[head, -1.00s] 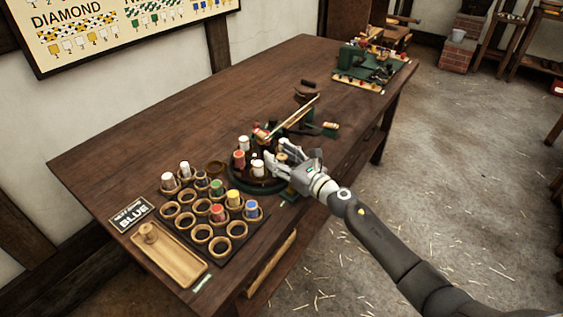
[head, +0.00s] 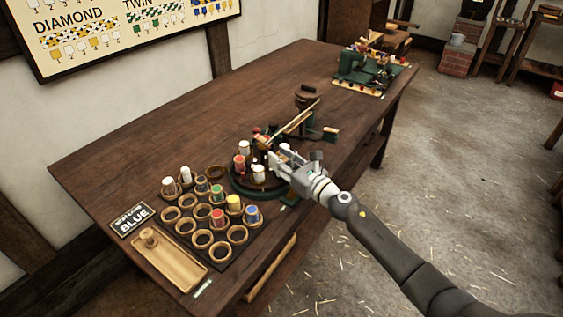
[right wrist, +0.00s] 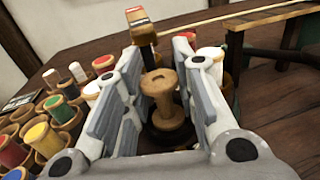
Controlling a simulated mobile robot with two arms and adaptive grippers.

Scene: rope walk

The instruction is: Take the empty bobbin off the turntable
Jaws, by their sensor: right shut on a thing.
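The empty bobbin (right wrist: 162,92), bare pale wood with a flanged top, stands upright between the two grey fingers of my right gripper (right wrist: 158,108) in the right wrist view. The gripper is shut on it. In the head view my right gripper (head: 287,158) is over the right side of the round dark turntable (head: 242,190), and its fingers hide the bobbin there. The bobbin's foot is low at the dark turntable; I cannot tell if it still touches. Red (head: 240,162) and white (head: 258,173) wound bobbins stand on the turntable beside the gripper. My left gripper is out of view.
A rack of wooden cups (head: 203,239) with several coloured bobbins stands left of the turntable. A wooden tray (head: 178,262) holding a bare bobbin and a "BLUE" sign (head: 133,219) lie beyond it. A green machine (head: 355,66) stands at the far end.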

